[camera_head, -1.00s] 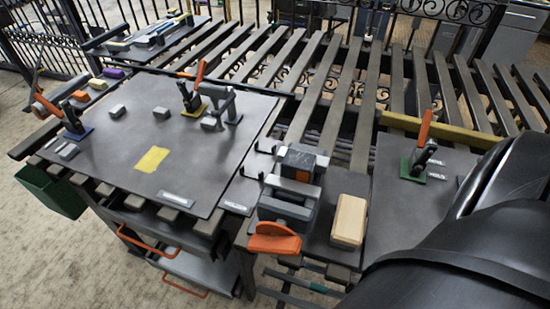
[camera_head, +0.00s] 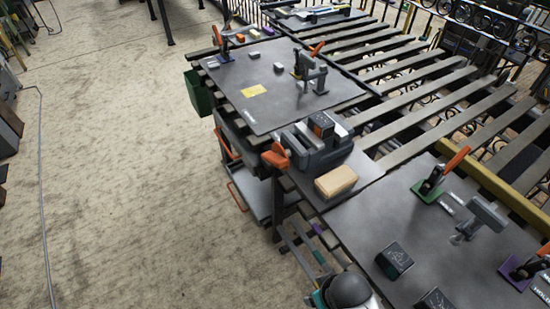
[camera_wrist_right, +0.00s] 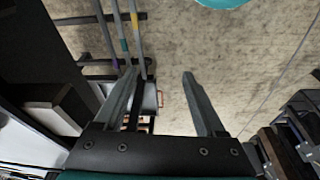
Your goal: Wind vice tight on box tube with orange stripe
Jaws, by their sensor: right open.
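The vice (camera_head: 325,154) is a dark grey body on the table's front edge, with an orange handle (camera_head: 277,158) at its left end. In the right wrist view, grey bars with coloured bands (camera_wrist_right: 138,42) run beside the left finger; I see purple, teal and yellow bands, no clear orange one. My right gripper (camera_wrist_right: 160,82) is open and empty, above the floor. My left gripper is not in view.
A tan wooden block (camera_head: 336,181) lies in front of the vice. Dark marked blocks (camera_head: 395,257), a grey hammer-shaped piece (camera_head: 487,213) and an orange-handled clamp (camera_head: 442,175) are on the right table. The floor at left is open.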

